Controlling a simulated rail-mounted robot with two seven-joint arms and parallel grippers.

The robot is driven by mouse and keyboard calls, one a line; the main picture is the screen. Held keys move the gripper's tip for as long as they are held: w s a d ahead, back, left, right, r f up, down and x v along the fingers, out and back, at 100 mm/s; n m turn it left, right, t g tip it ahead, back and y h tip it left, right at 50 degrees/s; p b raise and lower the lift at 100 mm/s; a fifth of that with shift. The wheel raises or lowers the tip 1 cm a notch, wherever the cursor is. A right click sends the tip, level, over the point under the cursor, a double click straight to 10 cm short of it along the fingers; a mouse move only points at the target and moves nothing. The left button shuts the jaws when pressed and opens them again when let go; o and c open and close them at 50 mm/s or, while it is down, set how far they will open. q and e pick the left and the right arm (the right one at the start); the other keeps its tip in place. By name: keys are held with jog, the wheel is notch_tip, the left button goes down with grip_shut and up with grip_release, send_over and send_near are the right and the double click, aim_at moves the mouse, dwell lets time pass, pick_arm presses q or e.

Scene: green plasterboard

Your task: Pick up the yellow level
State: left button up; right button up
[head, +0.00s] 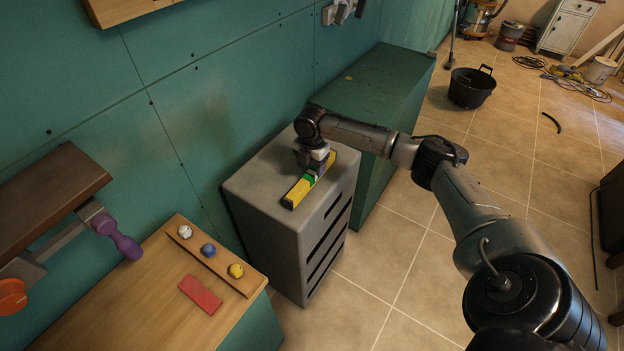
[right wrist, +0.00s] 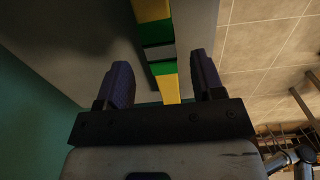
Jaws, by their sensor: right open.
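The yellow level (head: 296,193) has a green middle section and lies flat on top of a grey drawer cabinet (head: 264,190). My right gripper (head: 316,160) is directly over it, near its green part, and hides some of it in the head view. In the right wrist view, the level (right wrist: 152,12) runs away between the two dark fingers of the right gripper (right wrist: 160,82). The fingers are apart, one on each side, with gaps between them and the level. My left gripper is not in view.
A green cabinet (head: 385,85) stands beside the grey one. A wooden bench (head: 130,300) at the lower left carries a red block (head: 200,295) and a rack with several small balls. A green wall (head: 200,70) rises behind. Tiled floor is open to the right, with a black bucket (head: 472,88).

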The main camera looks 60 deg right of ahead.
aim_at(312, 173)
jog(key=shift+s+f+b, duration=0.1)
jog(key=shift+f+b, duration=0.9)
jog(key=shift+f, duration=1.75)
jog(key=shift+d, duration=0.1)
jog(key=shift+c, duration=0.3)
jog(key=c, duration=0.9)
jog(key=shift+c, duration=0.8)
